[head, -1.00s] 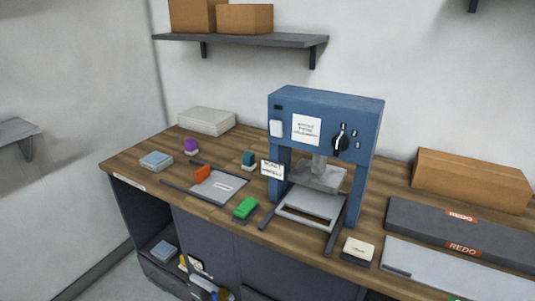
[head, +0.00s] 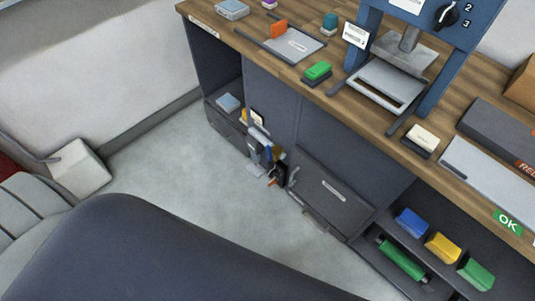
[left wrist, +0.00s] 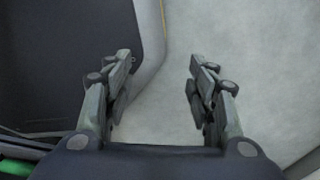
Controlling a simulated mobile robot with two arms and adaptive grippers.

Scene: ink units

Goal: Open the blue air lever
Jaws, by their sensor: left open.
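Low on the cabinet front, in the head view, is a small cluster of fittings with a narrow blue part (head: 268,153), which looks like the blue air lever. A grey body and yellowish and dark parts sit close around it. It is too small to tell the lever's exact position. My left gripper (left wrist: 160,75) shows in the left wrist view, open and empty, with bare floor and the edge of a dark panel beyond its fingers. I do not see either gripper in the head view. The blue lever does not show in the left wrist view.
The wooden workbench (head: 351,113) carries a blue press (head: 478,28), a green block (head: 317,70) and a grey tray (head: 295,44). The floor (head: 185,165) before the cabinet is clear.

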